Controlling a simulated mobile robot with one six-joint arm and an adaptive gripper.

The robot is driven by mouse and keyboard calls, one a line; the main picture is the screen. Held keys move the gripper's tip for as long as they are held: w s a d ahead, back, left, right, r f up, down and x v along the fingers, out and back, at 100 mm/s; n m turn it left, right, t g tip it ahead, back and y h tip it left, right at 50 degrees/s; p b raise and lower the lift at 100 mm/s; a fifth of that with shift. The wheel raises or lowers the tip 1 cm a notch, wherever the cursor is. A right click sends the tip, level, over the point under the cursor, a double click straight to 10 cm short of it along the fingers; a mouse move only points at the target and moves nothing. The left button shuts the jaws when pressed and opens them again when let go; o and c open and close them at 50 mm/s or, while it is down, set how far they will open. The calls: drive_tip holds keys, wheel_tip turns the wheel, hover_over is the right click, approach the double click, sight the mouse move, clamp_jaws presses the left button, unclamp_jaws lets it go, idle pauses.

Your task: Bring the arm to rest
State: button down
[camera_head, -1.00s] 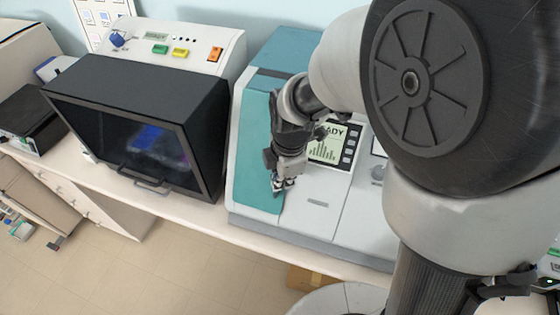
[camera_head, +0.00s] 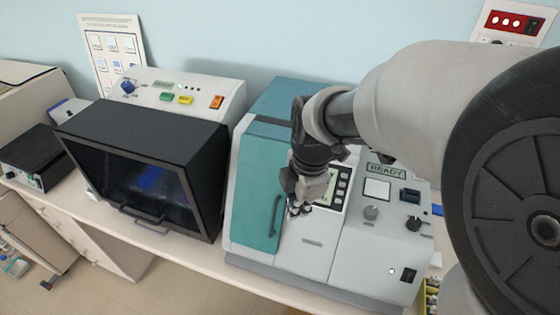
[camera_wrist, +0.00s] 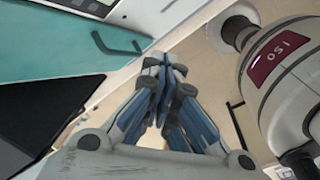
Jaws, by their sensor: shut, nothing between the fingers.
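My gripper (camera_head: 300,208) hangs in front of the white and teal machine (camera_head: 312,258) in the head view, fingers pointing down and apart from the machine's face as far as I can tell. Its fingers are shut and empty; in the wrist view the closed fingertips (camera_wrist: 163,62) meet with nothing between them. The machine's teal door (camera_head: 258,180) with a dark handle is closed, just left of my gripper. My arm reaches in from the right side of the head view.
A black-fronted box with a dark window (camera_head: 140,185) stands left of the teal machine. A small black device (camera_head: 38,155) sits farther left on the white bench. A wall poster (camera_head: 112,50) and a red panel (camera_head: 508,22) are behind. Floor shows at lower left.

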drive_tip(key=s+d+f+m+t+b, duration=0.1)
drive_tip(key=s+d+f+m+b, duration=0.2)
drive_tip(key=s+m+b, duration=0.5)
drive_tip(key=s+d+f+m+t+b, duration=0.2)
drive_tip(key=s+d+f+m+b, duration=0.2)
drive_tip(key=s+m+b, duration=0.3)
drive_tip(key=s+m, duration=0.1)
drive_tip(key=m, duration=0.4)
drive_tip(key=shift+f+m+h+b, duration=0.25)
drive_tip(key=shift+m+h+b, duration=0.1)
drive_tip(key=shift+m+h, duration=0.05)
drive_tip(key=shift+s, duration=0.1)
